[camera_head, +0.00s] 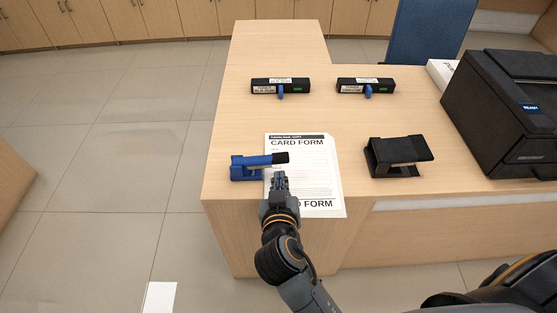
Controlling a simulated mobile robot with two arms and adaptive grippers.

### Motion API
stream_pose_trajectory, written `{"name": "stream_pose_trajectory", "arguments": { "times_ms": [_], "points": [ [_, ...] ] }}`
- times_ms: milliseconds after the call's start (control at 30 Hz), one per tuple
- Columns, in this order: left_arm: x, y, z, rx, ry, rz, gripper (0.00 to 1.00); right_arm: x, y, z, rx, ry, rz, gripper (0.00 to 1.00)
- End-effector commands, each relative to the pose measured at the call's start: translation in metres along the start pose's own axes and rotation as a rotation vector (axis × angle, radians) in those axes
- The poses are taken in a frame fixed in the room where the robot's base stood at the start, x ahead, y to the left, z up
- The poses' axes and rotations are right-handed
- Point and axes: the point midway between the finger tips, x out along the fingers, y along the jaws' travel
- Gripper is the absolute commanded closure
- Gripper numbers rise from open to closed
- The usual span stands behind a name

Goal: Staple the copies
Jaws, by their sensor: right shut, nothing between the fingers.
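The copies (315,175) lie on the counter near its front edge, a white stack headed "CARD FORM", with a second sheet's "FORM" print showing at the bottom. A blue stapler (248,167) with a black end lies across the left edge of the copies, its black end over the top sheet. My right gripper (279,178) is over the left part of the copies, just below the stapler's black end. It is shut and empty. I cannot tell whether it touches the stapler or the paper. My left gripper is not in view.
A black device (398,156) stands right of the copies. Two black bars with blue tabs, the left one (281,87) and the right one (366,87), lie farther back. A black printer (508,112) reading "READY" stands at the right. The counter (320,112) is clear between them.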

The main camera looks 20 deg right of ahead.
Motion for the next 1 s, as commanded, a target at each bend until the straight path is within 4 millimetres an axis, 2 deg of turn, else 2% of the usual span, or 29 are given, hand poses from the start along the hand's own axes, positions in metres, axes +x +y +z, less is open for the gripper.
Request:
{"name": "stream_pose_trajectory", "arguments": {
  "times_ms": [33, 133, 567, 767, 1000],
  "points": [
    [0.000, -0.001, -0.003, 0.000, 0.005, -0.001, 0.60, -0.002, -0.002, -0.011, 0.013, 0.032, 0.004, 1.00],
    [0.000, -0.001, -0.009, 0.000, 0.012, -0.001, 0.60, -0.004, -0.003, -0.023, 0.027, 0.066, 0.009, 1.00],
    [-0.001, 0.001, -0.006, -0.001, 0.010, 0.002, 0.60, -0.001, -0.004, -0.026, 0.026, 0.074, 0.009, 1.00],
    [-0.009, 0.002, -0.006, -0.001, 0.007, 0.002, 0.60, 0.027, -0.003, -0.030, 0.023, 0.076, 0.010, 1.00],
    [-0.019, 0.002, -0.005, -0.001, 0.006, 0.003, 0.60, 0.080, -0.002, -0.034, 0.022, 0.074, 0.011, 1.00]
  ]
}}
